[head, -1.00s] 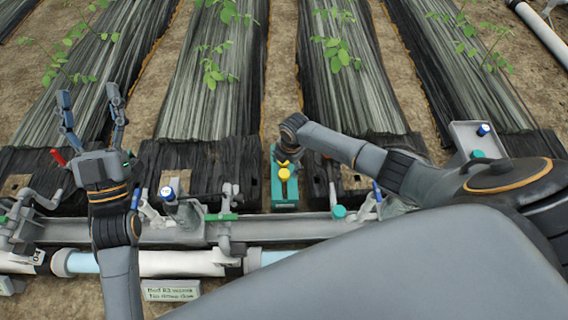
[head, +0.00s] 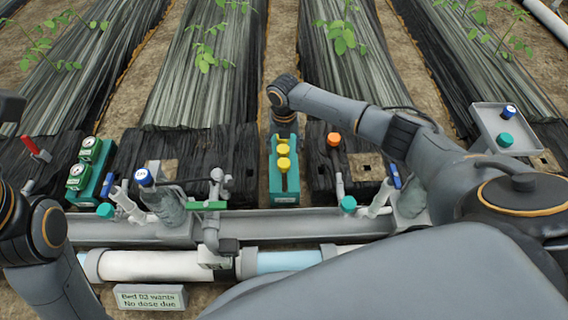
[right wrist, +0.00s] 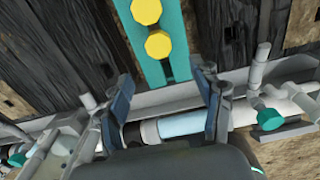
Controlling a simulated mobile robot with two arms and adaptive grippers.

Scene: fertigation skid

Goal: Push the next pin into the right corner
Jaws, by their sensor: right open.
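Yellow-headed pins (head: 283,150) stand in a row in a narrow teal holder (head: 286,198) at the gap between two film-covered beds. In the right wrist view two yellow heads (right wrist: 158,44) show on the teal holder (right wrist: 174,66). My right gripper (right wrist: 165,80) is open and empty, with the holder's near end showing past its fingertips. In the head view my right wrist hangs over the far end of the holder, and its fingers are hard to make out. Which corner is the right one, I cannot tell. My left gripper is out of view; only that arm shows at the left edge.
An orange-topped fitting (head: 333,139) stands right of the holder. Behind the pipe rail (head: 270,228) are a capped bottle (head: 162,203) and green gauge boxes (head: 92,165). A sign (head: 150,297) stands in front.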

